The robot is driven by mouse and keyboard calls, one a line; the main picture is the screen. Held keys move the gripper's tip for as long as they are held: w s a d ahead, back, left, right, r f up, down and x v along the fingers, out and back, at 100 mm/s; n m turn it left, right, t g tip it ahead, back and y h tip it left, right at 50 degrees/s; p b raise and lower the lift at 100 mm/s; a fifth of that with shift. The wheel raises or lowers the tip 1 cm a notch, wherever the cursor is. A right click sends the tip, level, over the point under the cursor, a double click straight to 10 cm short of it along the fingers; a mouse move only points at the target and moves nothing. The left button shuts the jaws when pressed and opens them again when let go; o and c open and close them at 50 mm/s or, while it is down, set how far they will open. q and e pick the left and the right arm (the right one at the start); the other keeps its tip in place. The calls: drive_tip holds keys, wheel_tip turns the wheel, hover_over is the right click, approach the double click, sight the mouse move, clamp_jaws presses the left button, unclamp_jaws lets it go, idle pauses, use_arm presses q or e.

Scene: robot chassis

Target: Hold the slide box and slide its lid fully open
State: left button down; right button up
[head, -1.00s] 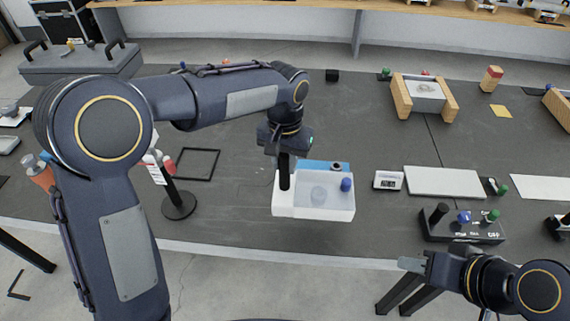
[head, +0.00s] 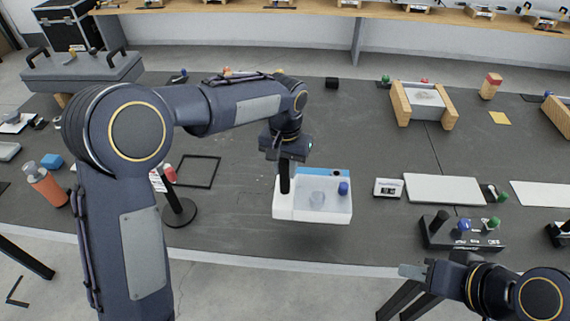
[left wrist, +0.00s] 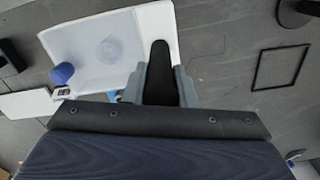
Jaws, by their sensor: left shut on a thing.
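The slide box (head: 283,213) is a white box with a pale translucent top, above the grey table in the middle of the head view. A blue knob (head: 343,188) is at its right end and a black upright handle (head: 285,175) at its left end. My left gripper (head: 286,158) is shut on the black handle from above. In the left wrist view the handle (left wrist: 160,72) stands between the two fingers, with the box (left wrist: 72,40) to the left. My right gripper (head: 412,271) is at the lower right, apart from the box; its finger gap is unclear.
A blue item (head: 322,173) lies just behind the box, partly hidden. To the right are a small display (head: 387,187), a white plate (head: 443,189) and a button panel (head: 462,235). A round-based stand (head: 180,212) and a black frame (head: 198,171) are to the left.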

sight(285, 194)
use_arm(q)
drive_tip(key=shift+f+b, duration=3.2)
drive_tip(key=shift+f, duration=2.35)
drive_tip(key=shift+s+f+b, duration=0.15)
drive_tip(key=shift+f+b, duration=0.15)
drive_tip(key=shift+f, duration=0.05)
